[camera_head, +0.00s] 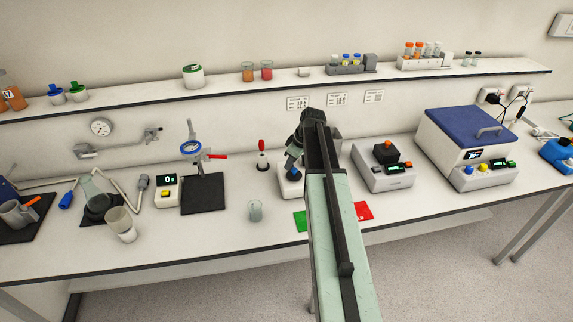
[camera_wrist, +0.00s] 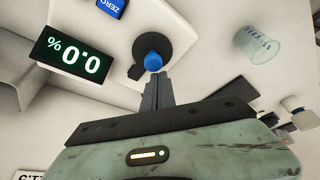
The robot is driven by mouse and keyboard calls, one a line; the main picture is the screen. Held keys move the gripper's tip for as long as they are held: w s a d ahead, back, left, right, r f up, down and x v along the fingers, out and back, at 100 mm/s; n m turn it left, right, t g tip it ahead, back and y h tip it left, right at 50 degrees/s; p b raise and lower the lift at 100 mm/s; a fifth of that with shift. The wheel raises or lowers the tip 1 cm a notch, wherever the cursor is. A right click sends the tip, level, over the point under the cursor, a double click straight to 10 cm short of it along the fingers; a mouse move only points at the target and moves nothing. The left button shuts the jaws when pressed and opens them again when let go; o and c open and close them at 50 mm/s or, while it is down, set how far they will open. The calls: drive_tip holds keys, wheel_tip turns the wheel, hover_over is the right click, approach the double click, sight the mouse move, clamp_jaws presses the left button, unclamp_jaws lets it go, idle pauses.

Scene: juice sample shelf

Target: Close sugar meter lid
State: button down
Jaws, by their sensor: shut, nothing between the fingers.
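The sugar meter (camera_head: 289,189) is a white box on the bench, partly hidden behind my arm in the head view. In the wrist view its display (camera_wrist: 70,53) reads 0.0 % upside down, with a blue ZERO button (camera_wrist: 113,6) beside it. A dark round lid part (camera_wrist: 150,38) with a blue knob (camera_wrist: 153,61) is on the meter. I cannot tell whether the lid is fully down. My gripper (camera_wrist: 156,80) is shut and empty, its fingertips at or very close to the knob; contact is unclear. In the head view my gripper (camera_head: 291,164) is over the meter.
A clear beaker (camera_head: 255,211) stands left of the meter and also shows in the wrist view (camera_wrist: 258,44). Green (camera_head: 300,221) and red (camera_head: 364,211) mats lie in front. A grey device (camera_head: 384,175) is at right, and a red-topped stand (camera_head: 262,157) is at left.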

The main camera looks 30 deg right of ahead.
sight(287, 173)
drive_tip(key=shift+a, duration=0.1)
drive_tip(key=w+a+r+p, duration=0.2)
drive_tip(key=w, duration=0.1)
drive_tip(key=shift+a+r, duration=0.1)
drive_tip(key=shift+a, duration=0.15)
drive_tip(key=p+v, duration=0.8)
drive_tip(key=shift+s+d+r, duration=0.2)
drive_tip(key=shift+d, duration=0.25)
